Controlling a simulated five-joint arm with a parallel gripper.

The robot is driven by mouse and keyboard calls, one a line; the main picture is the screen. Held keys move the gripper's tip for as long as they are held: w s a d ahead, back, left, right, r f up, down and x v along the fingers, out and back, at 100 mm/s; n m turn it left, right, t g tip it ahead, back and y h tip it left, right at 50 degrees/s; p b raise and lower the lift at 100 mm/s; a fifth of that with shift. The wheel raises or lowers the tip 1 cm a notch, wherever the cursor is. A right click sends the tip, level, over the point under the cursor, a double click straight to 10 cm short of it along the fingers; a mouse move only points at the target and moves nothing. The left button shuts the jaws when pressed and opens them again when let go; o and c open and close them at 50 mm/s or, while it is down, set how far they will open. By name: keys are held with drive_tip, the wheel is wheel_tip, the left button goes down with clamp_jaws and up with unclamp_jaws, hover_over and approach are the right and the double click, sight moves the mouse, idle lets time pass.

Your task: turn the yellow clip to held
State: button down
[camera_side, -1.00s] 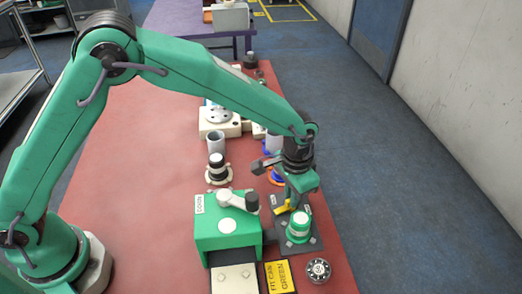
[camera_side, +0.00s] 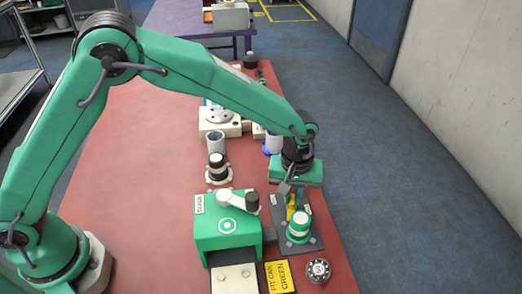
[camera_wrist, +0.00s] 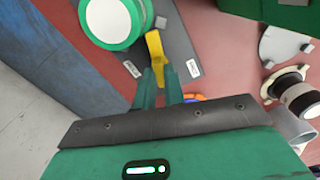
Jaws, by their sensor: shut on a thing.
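The yellow clip (camera_side: 291,208) is on a dark grey plate (camera_side: 314,233), beside a round green-and-white can (camera_side: 299,226). In the wrist view the clip (camera_wrist: 154,46) runs from between my fingers up toward the can (camera_wrist: 108,18). My gripper (camera_wrist: 160,84) is shut on the clip's near end. In the side view my gripper (camera_side: 287,187) is low over the plate's far end and partly hides the clip. Two white labels lie either side of the clip, a left one (camera_wrist: 132,69) and a right one (camera_wrist: 193,68); I cannot read them.
A green box (camera_side: 221,243) with a lever on top stands left of the plate. A yellow sign (camera_side: 279,276) and a round metal part (camera_side: 319,269) are in front. A dark-topped cylinder (camera_side: 217,167) and a grey cup (camera_side: 216,142) stand farther back left.

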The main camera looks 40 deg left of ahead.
sight(292, 198)
drive_tip(key=shift+r+n, duration=0.1)
drive_tip(key=shift+n, duration=1.6)
drive_tip(key=shift+w, duration=0.1)
drive_tip(key=c, duration=1.5)
unclamp_jaws()
drive_tip(key=shift+r, duration=3.9)
